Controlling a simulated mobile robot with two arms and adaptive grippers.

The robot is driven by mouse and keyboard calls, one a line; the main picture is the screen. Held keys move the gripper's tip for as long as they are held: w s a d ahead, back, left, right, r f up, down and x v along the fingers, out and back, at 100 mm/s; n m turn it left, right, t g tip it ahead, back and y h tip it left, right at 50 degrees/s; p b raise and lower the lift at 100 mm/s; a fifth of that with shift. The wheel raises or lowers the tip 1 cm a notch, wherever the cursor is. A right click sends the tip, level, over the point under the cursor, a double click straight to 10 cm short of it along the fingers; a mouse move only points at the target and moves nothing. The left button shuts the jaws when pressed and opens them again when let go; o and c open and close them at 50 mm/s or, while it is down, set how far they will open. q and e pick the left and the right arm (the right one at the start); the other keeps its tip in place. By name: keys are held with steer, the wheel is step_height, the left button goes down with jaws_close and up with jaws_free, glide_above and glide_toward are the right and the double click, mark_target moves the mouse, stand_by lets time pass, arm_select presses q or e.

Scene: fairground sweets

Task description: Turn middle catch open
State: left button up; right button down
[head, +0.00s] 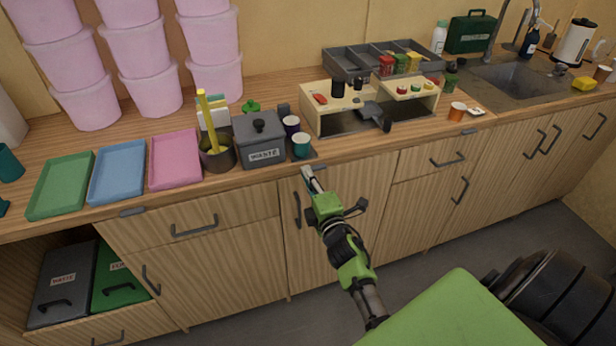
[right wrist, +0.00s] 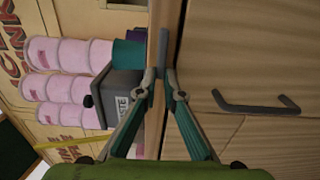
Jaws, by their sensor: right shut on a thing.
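The middle catch (right wrist: 164,48) is a small grey bar at the front edge of the wooden counter, above a cabinet door. In the right wrist view its visible part lies along that edge; the rest is hidden behind my fingertips. My right gripper (head: 309,174) reaches up to the counter edge in the head view, below the teal cup. In the right wrist view my right gripper (right wrist: 160,82) has its fingertips together on the catch. Two similar grey catches, left (head: 132,211) and right (head: 456,132), lie along the edge. My left gripper is out of view.
A grey waste bin (head: 262,143), a teal cup (head: 302,146) and a dark pot (head: 217,155) stand close behind the edge. A wooden stand (head: 312,115) is to the right. The cabinet door handle (head: 297,210) sticks out just below my gripper.

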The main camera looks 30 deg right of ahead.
steer(key=shift+f, duration=0.1)
steer(key=c, duration=2.2)
jaws_free()
steer(key=shift+o, duration=0.2)
steer(key=v, duration=1.2)
